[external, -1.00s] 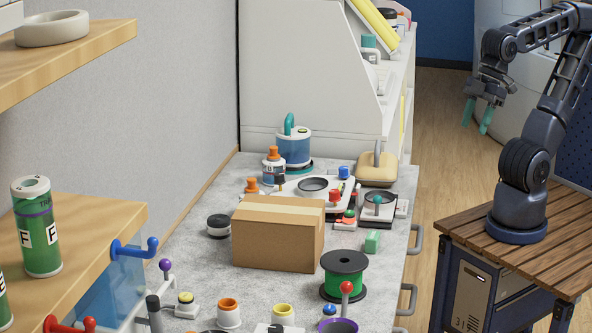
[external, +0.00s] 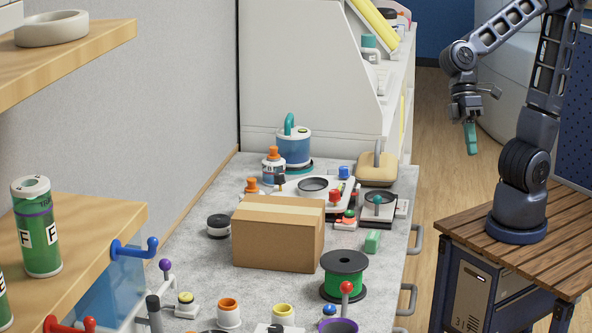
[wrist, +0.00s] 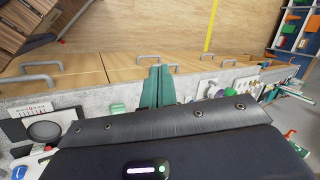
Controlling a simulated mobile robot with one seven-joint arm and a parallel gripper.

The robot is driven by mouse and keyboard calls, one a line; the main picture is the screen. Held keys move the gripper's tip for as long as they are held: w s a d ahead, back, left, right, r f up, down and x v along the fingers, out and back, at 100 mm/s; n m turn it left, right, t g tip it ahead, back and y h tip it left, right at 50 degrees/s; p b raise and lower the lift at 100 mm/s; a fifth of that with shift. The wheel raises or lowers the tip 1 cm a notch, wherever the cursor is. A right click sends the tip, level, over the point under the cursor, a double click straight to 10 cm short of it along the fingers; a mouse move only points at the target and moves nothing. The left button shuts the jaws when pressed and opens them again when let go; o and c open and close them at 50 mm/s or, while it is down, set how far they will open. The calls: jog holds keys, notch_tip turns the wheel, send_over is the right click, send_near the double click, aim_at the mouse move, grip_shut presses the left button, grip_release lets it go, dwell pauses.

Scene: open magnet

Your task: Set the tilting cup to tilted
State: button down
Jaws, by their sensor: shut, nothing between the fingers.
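I cannot tell for sure which object is the tilting cup. Candidates on the grey worktop (external: 205,262) are a white cup with an orange rim (external: 229,314), a white cup with a yellow rim (external: 283,314) and a purple-rimmed cup (external: 340,326) cut off at the bottom edge. My gripper (external: 472,151) has teal fingers, shut together and empty. It hangs in the air over the floor, right of the worktop, pointing down. In the wrist view the shut fingers (wrist: 158,80) overlap the worktop's front edge.
A cardboard box (external: 278,233) stands mid-worktop, with a green spool (external: 344,275) to its right. Behind are devices with dark dishes (external: 314,184) and a blue-white canister (external: 294,148). Drawer handles (external: 417,240) stick out along the front. A shelf (external: 80,235) is at left.

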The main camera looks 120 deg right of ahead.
jog(key=w+a+f+m+t+y, duration=0.1)
jog(key=w+f+m+y, duration=0.15)
jog(key=w+m, duration=0.45)
jog(key=w+a+f+m+t+y, duration=0.2)
jog(key=w+f, duration=0.2)
jog(key=w, duration=0.8)
jog(key=w+a+f+m+t+y, duration=0.1)
jog(key=w+f+m+y, duration=0.3)
jog(key=w, duration=0.5)
jog(key=w+d+f+m+t+h, duration=0.1)
jog(key=w+d+f+m+t, duration=0.2)
jog(key=w+f+m, duration=0.2)
jog(key=w+m, duration=0.1)
jog(key=w, duration=0.2)
jog(key=shift+w+d+f+m+t, duration=0.15)
jog(key=shift+w+f+m+t, duration=0.15)
jog(key=shift+f, duration=0.05)
jog(key=shift+h, duration=0.35)
send_near(345, 294)
jog(key=x, duration=0.2)
jog(key=f+x, duration=0.1)
jog(key=x, duration=0.1)
jog(key=shift+w, duration=0.1)
jog(key=shift+r, duration=0.1)
